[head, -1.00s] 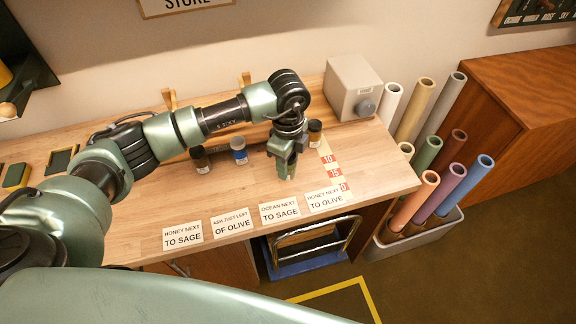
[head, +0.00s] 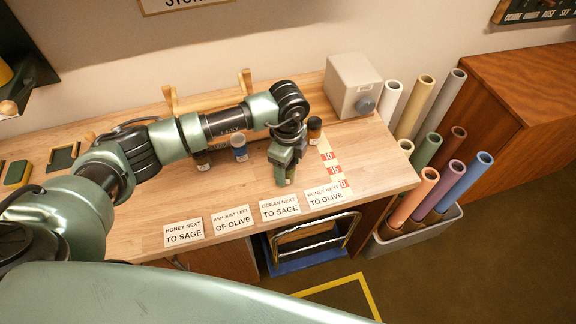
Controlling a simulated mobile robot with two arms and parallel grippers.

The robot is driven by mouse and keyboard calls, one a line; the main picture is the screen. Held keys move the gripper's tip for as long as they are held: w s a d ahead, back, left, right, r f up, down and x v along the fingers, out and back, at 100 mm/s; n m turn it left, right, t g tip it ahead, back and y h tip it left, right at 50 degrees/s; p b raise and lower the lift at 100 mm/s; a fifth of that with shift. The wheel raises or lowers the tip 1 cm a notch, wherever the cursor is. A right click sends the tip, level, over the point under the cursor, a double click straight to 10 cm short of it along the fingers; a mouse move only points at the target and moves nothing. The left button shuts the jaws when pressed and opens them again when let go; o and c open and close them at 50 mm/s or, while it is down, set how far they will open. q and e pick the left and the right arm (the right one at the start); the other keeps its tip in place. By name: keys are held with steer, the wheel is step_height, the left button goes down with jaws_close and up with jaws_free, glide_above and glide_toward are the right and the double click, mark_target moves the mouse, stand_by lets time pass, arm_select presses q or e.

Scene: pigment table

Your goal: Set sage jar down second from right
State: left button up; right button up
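My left gripper (head: 284,174) points down over the table between the blue jar and the brown-orange jar. A small pale part of the sage jar (head: 291,174) shows between its fingers; the rest is hidden by them. Whether the jar touches the table cannot be told. The blue jar (head: 239,150) stands left of the gripper. A dark-lidded jar (head: 202,161) stands farther left, partly covered by my arm. The brown-orange jar (head: 314,129) stands to the right, behind the gripper. My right gripper is not in view.
Note cards lie along the front edge, one reading "ocean next to sage" (head: 280,208). A numbered red-and-cream strip (head: 332,168) lies right of the gripper. A grey box (head: 352,85) stands at the back right. Bare wood lies right of the strip.

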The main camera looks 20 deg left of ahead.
arm_select(q)
steer(key=shift+r, duration=0.65)
step_height(320, 180, up, 10)
steer(key=b, duration=0.4)
steer(key=shift+r, duration=0.55)
